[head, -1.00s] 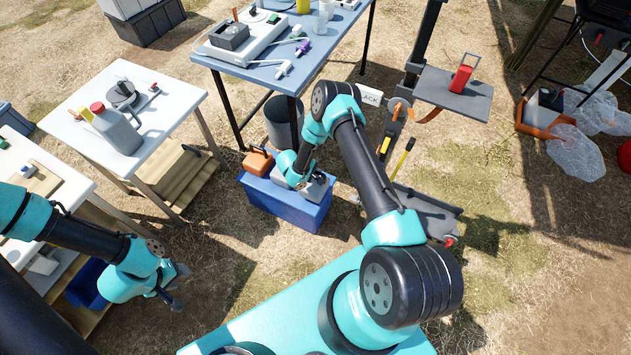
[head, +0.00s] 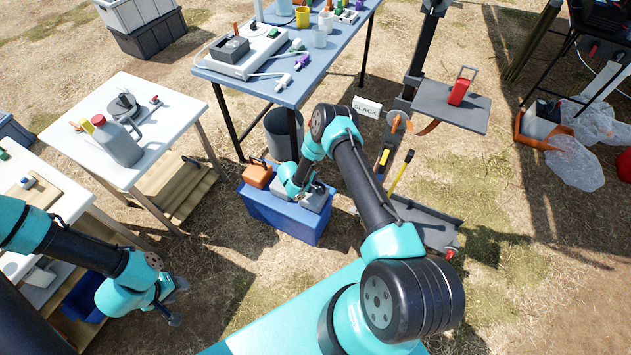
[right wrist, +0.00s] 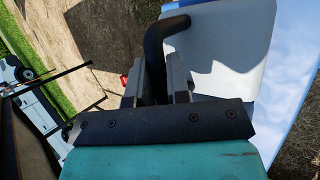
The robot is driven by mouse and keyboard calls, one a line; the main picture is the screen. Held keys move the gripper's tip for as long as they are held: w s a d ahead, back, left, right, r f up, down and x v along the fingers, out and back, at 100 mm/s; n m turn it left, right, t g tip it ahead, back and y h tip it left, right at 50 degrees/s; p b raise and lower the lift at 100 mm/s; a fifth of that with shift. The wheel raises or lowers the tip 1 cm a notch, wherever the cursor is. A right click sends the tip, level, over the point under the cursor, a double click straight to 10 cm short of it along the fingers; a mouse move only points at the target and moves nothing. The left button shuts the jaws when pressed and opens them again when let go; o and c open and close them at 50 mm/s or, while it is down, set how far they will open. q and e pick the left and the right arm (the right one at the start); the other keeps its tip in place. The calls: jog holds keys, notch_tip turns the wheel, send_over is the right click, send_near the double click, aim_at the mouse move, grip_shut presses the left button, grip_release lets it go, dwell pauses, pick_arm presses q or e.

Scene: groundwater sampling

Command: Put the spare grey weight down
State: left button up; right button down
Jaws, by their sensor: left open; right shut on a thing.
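I cannot tell whether the grey weight rests fully on the box. My left gripper (head: 175,305) is open and empty at the lower left, away from the weights.
A white table (head: 160,100) with a grey jug (head: 118,143) stands left of the box. A blue-topped table (head: 300,85) with instruments stands behind it, with a dark bin (head: 282,135) underneath. A grey shelf (head: 440,105) holding a red weight (head: 460,90) is at the right.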

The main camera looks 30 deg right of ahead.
jog(key=shift+f, duration=0.5)
jog(key=c, duration=1.1)
grip_release()
jog(key=v, duration=1.2)
jog(key=shift+s, duration=0.1)
